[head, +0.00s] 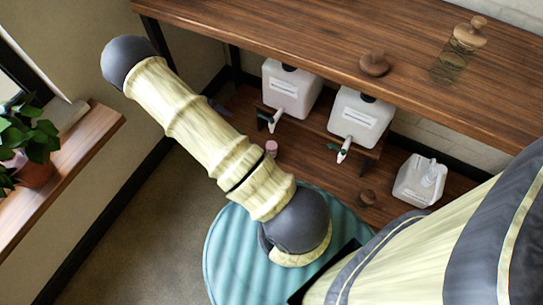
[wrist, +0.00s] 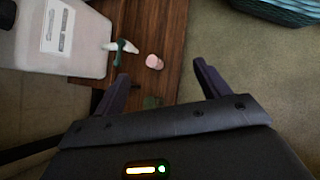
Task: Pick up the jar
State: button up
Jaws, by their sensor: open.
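A small pink jar-like object (head: 271,148) stands on the lower wooden shelf, beside my forearm in the head view. In the wrist view the pink object (wrist: 154,62) lies near the shelf edge, in line with the gap between my fingertips. My gripper (wrist: 160,74) is open and empty, with its two dark fingers spread apart. In the head view the gripper is mostly hidden by my arm. A clear jar with a wooden lid (head: 466,40) stands on the upper shelf, far from the gripper. I cannot tell which one the task means.
White dispensers with spigots (head: 291,90) (head: 360,120) stand on a raised wooden stand. One dispenser (wrist: 62,38) is close to the gripper's left finger.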

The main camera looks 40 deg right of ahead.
jog(key=w+d+f+n+h+b, duration=0.1)
jog(key=d+f+n+h+b, duration=0.2)
jog(key=f, duration=0.6)
jog(key=d+f+n+h+b, duration=0.15)
jog(key=f+b, duration=0.25)
jog(key=f, duration=0.6)
jog(key=n+t+h+b, duration=0.2)
jog(key=n+h+b, duration=0.2)
jog(key=h+b, duration=0.2)
send_near(272, 150)
jog(key=w+a, duration=0.3)
jog(key=a, duration=0.1)
jog(key=shift+a, duration=0.1)
jog(key=d+b, duration=0.1)
jog(key=d, duration=0.3)
jog(key=s+d, duration=0.1)
jog(key=d, duration=0.3)
jog(key=s+d+b, duration=0.1)
jog(key=d, duration=0.3)
jog(key=shift+b, duration=0.3)
